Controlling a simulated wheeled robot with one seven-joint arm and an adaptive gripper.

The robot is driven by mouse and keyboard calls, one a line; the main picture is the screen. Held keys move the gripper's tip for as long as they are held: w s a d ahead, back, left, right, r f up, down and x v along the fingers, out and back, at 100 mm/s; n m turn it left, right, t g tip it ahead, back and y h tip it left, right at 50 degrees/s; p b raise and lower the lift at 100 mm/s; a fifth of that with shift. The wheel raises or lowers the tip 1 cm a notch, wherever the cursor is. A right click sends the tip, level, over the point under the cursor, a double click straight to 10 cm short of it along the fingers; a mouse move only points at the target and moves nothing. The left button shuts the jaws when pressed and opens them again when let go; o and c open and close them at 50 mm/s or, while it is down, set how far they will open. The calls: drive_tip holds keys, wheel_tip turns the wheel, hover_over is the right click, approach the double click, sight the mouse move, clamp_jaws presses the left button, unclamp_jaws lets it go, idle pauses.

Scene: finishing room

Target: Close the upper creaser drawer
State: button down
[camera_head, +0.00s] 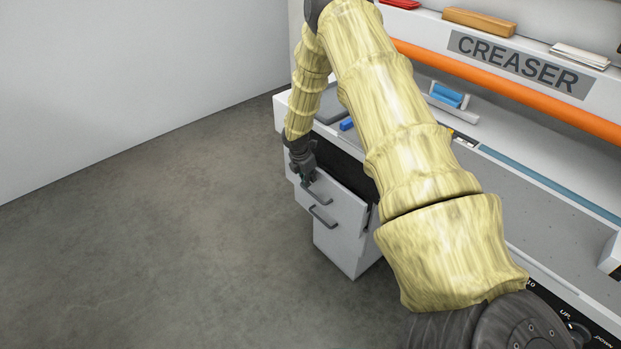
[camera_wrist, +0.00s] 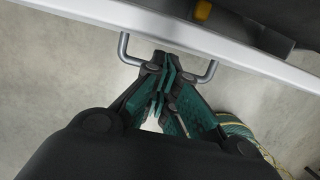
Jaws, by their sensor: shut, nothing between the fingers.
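The upper creaser drawer (camera_head: 345,204) is pulled out from the white cabinet under the machine, and its dark inside shows behind the front panel. Its grey bar handle (camera_head: 318,193) is on the front. In the wrist view the drawer's white top edge (camera_wrist: 190,38) crosses the picture, with the handle (camera_wrist: 124,48) below it. My gripper (camera_head: 304,178) is at the drawer front by the handle. In the wrist view my gripper (camera_wrist: 163,62) has its green-padded fingers together, empty, between the two handle legs. Whether the tips touch the front or the bar I cannot tell.
A lower drawer handle (camera_head: 323,217) sits just below. The creaser (camera_head: 520,62) has an orange bar (camera_head: 500,90) and a grey bed to the right. Bare floor (camera_head: 150,240) lies open at left. A yellow item (camera_wrist: 203,10) shows inside the drawer. My arm hides part of the cabinet.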

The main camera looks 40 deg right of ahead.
drive_tip(key=a+r+b, duration=0.2)
drive_tip(key=a+r, duration=0.4)
drive_tip(key=r, duration=0.3)
drive_tip(key=w+d+f+g+h+b, duration=0.25)
drive_tip(key=f+h+b, duration=0.65)
drive_tip(key=b, duration=0.6)
drive_tip(key=w+a+f+t+h+b, duration=0.35)
drive_tip(key=w+a+h+b, duration=0.3)
drive_tip(key=a+b, duration=0.45)
drive_tip(key=w+d+b, duration=0.1)
drive_tip(key=d+b, duration=0.2)
drive_tip(key=d, duration=1.2)
drive_tip(key=shift+w, duration=0.15)
drive_tip(key=shift+f, duration=0.1)
drive_tip(key=shift+d, duration=0.15)
